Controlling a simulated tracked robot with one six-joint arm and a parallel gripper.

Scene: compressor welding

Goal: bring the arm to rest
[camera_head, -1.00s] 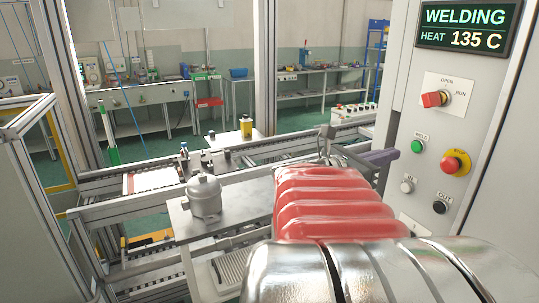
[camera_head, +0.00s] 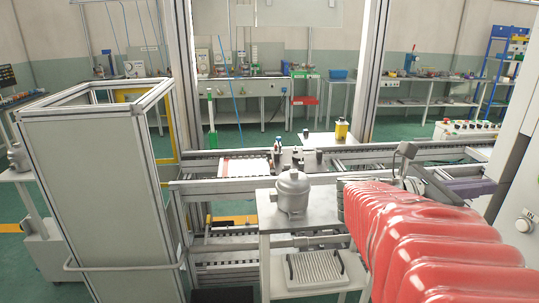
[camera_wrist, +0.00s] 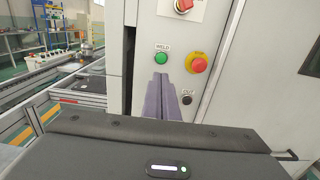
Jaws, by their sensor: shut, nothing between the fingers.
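My arm in its red sleeve reaches in from the lower right of the head view. My gripper (camera_head: 478,187) has purple-grey fingers and points right, toward the cabinet edge. In the wrist view my gripper (camera_wrist: 161,82) is shut, its two fingers together with nothing held. Past the fingers is the control panel with a green WELD button (camera_wrist: 162,58), a red stop button on yellow (camera_wrist: 197,63) and a black button (camera_wrist: 187,100). The fingers look apart from the buttons, though the depth is hard to judge.
A grey compressor (camera_head: 293,193) stands on a small metal table (camera_head: 270,222), left of my arm. A framed enclosure (camera_head: 90,190) stands at the left. A conveyor line (camera_head: 225,188) runs behind. The control cabinet (camera_head: 518,190) is at the right edge. Green floor shows at the back.

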